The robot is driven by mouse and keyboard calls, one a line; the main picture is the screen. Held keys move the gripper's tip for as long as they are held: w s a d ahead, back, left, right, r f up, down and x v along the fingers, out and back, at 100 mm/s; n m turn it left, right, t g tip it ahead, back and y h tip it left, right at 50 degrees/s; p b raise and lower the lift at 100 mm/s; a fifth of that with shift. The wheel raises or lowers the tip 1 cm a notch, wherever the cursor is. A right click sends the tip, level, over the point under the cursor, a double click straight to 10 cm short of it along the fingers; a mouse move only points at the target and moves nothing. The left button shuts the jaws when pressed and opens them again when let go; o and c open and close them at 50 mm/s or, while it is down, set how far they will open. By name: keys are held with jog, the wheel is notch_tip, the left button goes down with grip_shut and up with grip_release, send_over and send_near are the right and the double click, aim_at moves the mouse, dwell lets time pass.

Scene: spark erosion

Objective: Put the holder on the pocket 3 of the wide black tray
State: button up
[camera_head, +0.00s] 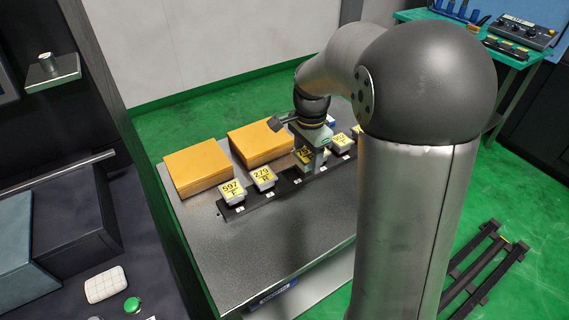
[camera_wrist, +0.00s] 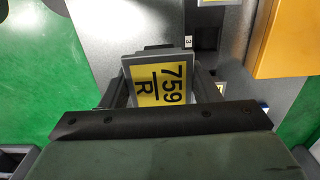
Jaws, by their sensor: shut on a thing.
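My gripper (camera_head: 309,153) is shut on a pale grey holder with a yellow label (camera_head: 303,156). In the wrist view the holder (camera_wrist: 163,84) reads "759 R" and sits between the two dark fingers, slightly turned. The wide black tray (camera_head: 285,187) lies on the grey table. The held holder is over or at the tray's middle, right of the holder marked 279; I cannot tell whether it touches the tray. In the wrist view a label "3" (camera_wrist: 188,42) shows just beyond the holder, beside a dark pocket (camera_wrist: 208,37).
Holders marked 597 (camera_head: 231,190) and 279 (camera_head: 263,177) stand in the tray's left end. More holders (camera_head: 339,141) stand right of my gripper. Two orange boxes (camera_head: 197,168) (camera_head: 260,143) lie behind the tray. The table front (camera_head: 270,250) is clear.

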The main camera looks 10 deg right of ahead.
jog(key=w+f, duration=0.2)
jog(key=w, duration=0.1)
jog(key=w+a+f+p, duration=0.1)
jog(key=w+f, duration=0.1)
jog(key=f, duration=0.1)
jog(key=w+f, duration=0.2)
jog(key=w, duration=0.1)
jog(key=shift+w+a+f, duration=0.25)
jog(key=shift+w+a, duration=0.1)
jog(key=shift+a, duration=0.05)
jog(key=shift+f+p, duration=0.35)
jog(key=shift+f, duration=1.25)
jog(key=shift+f, duration=0.2)
jog(key=o, duration=1.2)
